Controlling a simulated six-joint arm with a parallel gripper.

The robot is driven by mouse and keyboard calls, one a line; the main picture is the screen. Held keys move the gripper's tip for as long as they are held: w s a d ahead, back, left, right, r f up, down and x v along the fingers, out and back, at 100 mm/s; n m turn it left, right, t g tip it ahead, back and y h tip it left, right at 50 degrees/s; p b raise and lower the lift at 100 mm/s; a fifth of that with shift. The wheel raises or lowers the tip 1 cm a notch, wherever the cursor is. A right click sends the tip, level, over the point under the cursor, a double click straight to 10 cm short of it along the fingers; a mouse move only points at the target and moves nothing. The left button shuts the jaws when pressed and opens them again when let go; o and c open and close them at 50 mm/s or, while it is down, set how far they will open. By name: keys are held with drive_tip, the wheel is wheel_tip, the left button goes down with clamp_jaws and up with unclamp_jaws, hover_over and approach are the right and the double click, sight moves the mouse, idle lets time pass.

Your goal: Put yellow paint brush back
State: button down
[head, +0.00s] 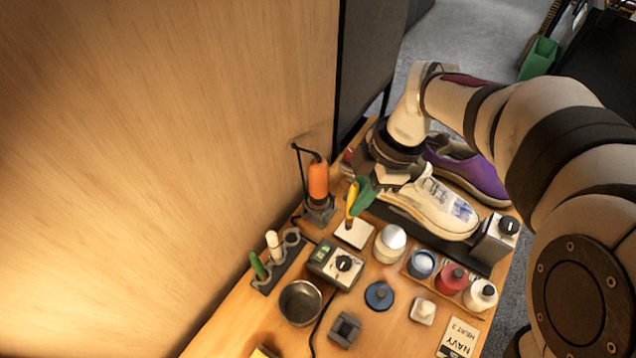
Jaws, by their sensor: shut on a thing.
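The yellow paint brush (352,197) is upright, a little tilted, with its dark lower end over a white square pad (355,236). I cannot tell whether the tip touches the pad. My gripper (364,187) is shut on the brush near its upper part; green shows at the grip, and the arm comes in from the right. A dark brush rack (266,286) with ring holders stands at the left. It holds a green-handled brush (258,266) and a white-handled one (274,245). The ring at its far right end (291,236) looks empty.
An orange tool (318,180) on a stand rises behind the rack. A control box (336,263) and a metal bowl (300,302) lie near the rack. Paint jars (451,278) stand right. A wood wall borders the left.

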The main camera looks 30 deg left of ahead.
drive_tip(key=s+a+f, duration=0.5)
drive_tip(key=a+f, duration=0.5)
drive_tip(key=f, duration=0.1)
drive_tip(key=shift+a, duration=0.2)
drive_tip(key=c, duration=0.8)
unclamp_jaws()
drive_tip(key=shift+o, duration=0.2)
drive_tip(key=v, duration=1.2)
drive_tip(key=shift+r, duration=0.1)
